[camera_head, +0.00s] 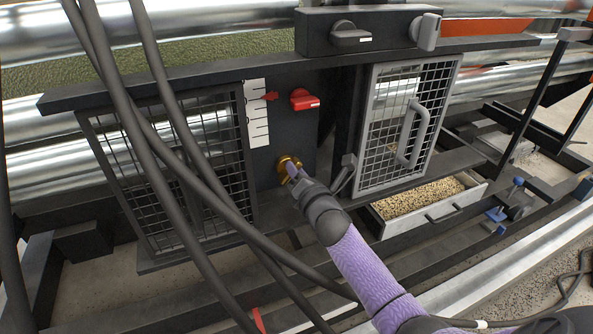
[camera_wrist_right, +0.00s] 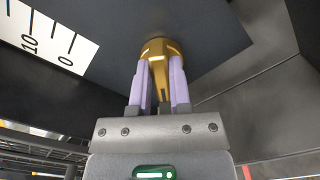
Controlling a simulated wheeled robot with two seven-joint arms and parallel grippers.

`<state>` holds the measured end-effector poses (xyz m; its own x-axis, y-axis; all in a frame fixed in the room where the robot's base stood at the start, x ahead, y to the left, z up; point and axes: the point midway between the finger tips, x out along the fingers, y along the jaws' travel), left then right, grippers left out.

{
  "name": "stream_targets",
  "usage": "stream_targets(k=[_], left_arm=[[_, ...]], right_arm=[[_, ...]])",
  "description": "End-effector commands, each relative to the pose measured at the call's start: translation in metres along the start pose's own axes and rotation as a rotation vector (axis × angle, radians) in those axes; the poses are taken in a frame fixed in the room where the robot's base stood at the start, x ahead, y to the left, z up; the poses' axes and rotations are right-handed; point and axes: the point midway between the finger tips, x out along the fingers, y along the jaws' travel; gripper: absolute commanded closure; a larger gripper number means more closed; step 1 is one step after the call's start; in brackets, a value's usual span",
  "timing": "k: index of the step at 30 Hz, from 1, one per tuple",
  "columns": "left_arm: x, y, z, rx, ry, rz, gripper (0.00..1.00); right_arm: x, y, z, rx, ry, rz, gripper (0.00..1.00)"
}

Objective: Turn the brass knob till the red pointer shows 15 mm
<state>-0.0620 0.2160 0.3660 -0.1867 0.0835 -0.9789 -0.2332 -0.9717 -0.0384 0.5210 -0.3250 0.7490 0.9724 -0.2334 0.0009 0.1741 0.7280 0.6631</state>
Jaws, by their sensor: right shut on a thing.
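The brass knob (camera_head: 286,162) sits low on the dark panel between two mesh doors. My right gripper (camera_head: 293,174) is shut on it; in the right wrist view the lilac fingers of the gripper (camera_wrist_right: 160,85) lie on both sides of the brass knob (camera_wrist_right: 159,49). The red pointer (camera_head: 270,96) is at the right edge of the white scale (camera_head: 258,125), near its upper part. The head view is too small to read its value. The wrist view shows the scale's 0 and 10 end (camera_wrist_right: 50,42), without the pointer. My left gripper is not in view.
A red switch (camera_head: 304,100) is right of the pointer. A mesh door with a handle (camera_head: 412,132) stands to the right, above a drawer of grain-like bits (camera_head: 420,196). Dark cables (camera_head: 165,150) hang across the left mesh door (camera_head: 215,170).

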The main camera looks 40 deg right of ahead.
Motion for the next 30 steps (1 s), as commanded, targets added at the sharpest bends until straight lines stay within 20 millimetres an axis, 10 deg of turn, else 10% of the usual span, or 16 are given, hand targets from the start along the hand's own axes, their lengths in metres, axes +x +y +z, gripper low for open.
stream_targets(k=[30], left_arm=[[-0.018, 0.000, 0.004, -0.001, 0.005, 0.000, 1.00]], right_arm=[[0.000, -0.010, -0.006, 0.934, 0.001, -0.004, 1.00]])
